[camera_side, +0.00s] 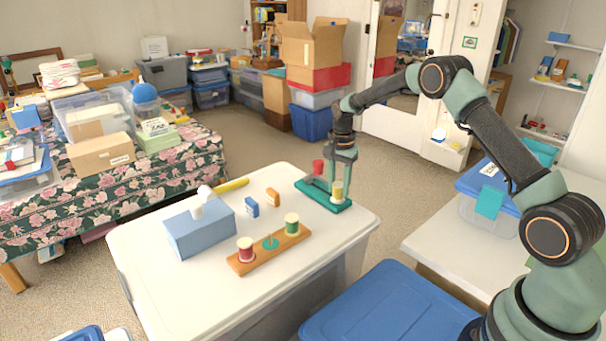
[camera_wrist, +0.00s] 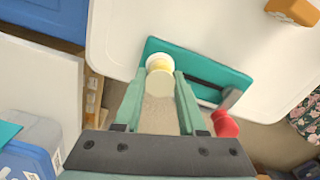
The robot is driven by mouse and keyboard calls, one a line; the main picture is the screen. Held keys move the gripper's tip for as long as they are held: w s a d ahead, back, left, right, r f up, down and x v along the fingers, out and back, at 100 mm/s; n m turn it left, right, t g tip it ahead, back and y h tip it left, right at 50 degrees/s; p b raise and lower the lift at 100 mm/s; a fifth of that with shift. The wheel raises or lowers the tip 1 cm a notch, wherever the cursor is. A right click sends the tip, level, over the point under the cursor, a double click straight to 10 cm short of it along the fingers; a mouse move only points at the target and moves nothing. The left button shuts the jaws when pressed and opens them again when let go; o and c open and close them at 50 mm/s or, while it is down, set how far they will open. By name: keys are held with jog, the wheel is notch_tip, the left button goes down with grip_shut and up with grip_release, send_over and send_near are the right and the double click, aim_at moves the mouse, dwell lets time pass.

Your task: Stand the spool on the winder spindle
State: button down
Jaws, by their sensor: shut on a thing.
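The yellow spool (camera_side: 337,191) is upright between the fingers of my gripper (camera_side: 341,182), over the right end of the green winder base (camera_side: 322,201). In the wrist view, the spool (camera_wrist: 159,77) sits between the two green fingertips (camera_wrist: 162,73), with its pale end toward the camera. My gripper is shut on it. The spindle is hidden, and I cannot tell whether the spool is around it or just above it. The winder's red knob (camera_side: 318,167) stands left of the spool; it also shows in the wrist view (camera_wrist: 224,124).
A wooden rack (camera_side: 255,257) holds a red spool (camera_side: 245,248) and a green spool (camera_side: 292,222), with an empty green seat between. A blue box (camera_side: 199,233), small blue and orange blocks and a yellow rod lie farther left. White lid space between them is clear.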

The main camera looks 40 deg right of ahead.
jog(key=shift+f, duration=0.2)
jog(key=shift+c, duration=2)
grip_release()
notch_tip(320, 180, up, 12)
jog(key=shift+r, duration=0.1)
